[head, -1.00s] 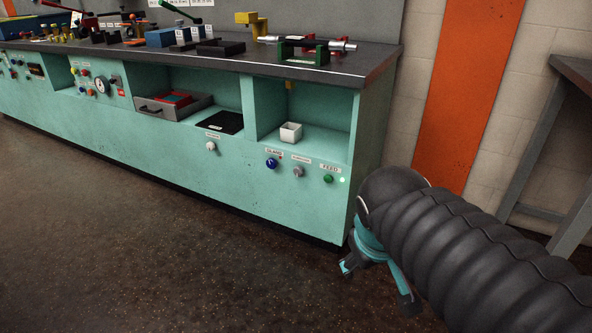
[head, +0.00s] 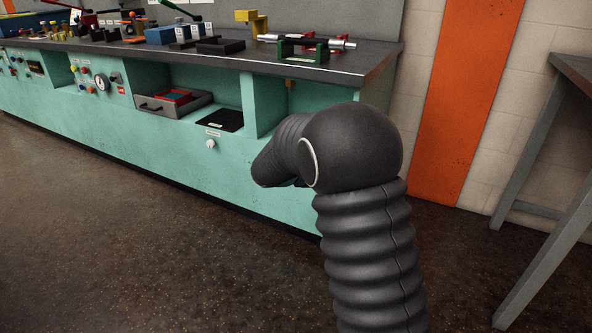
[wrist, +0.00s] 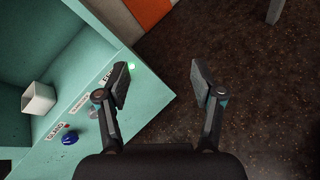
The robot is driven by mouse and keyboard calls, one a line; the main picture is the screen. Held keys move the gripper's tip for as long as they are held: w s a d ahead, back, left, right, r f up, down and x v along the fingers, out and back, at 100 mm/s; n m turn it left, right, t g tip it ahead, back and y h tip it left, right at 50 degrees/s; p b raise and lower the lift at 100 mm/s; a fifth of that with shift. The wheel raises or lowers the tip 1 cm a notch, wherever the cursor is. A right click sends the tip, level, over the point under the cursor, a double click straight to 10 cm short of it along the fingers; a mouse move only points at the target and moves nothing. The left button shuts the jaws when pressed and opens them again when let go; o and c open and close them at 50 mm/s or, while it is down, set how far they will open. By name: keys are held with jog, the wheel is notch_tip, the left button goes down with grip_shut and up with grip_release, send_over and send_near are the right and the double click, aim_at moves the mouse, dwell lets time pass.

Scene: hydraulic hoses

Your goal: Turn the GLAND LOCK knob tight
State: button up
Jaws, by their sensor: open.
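In the wrist view, a blue knob (wrist: 70,138) sits on the teal cabinet front beside a label reading GLAND, with a small red dot near it. A grey knob (wrist: 93,113) is just up and right of it; its label is too small to read. My gripper (wrist: 161,85) is open and empty. Its left finger overlaps the panel's edge near a label and a green light (wrist: 132,66); its right finger is over the dark floor. In the head view my arm hides these knobs and the gripper.
The teal cabinet (head: 180,149) has a dark worktop (head: 368,66) carrying a green clamp stand (head: 303,50) and other parts. Another knob (head: 210,144) is further left. A grey table (head: 540,130) stands right. Floor in front is clear.

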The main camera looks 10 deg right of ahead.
jog(key=w+a+f+n+t+y, duration=0.1)
jog(key=w+a+f+n+t, duration=0.8)
jog(key=w+a+f+n, duration=0.6)
jog(key=w+d+f+m+p, duration=0.1)
jog(key=w+d, duration=0.8)
jog(key=w, duration=0.2)
jog(key=shift+w+f+m, duration=0.25)
jog(key=shift+w+m, duration=0.15)
jog(key=c, duration=1.1)
jog(key=shift+c, duration=0.2)
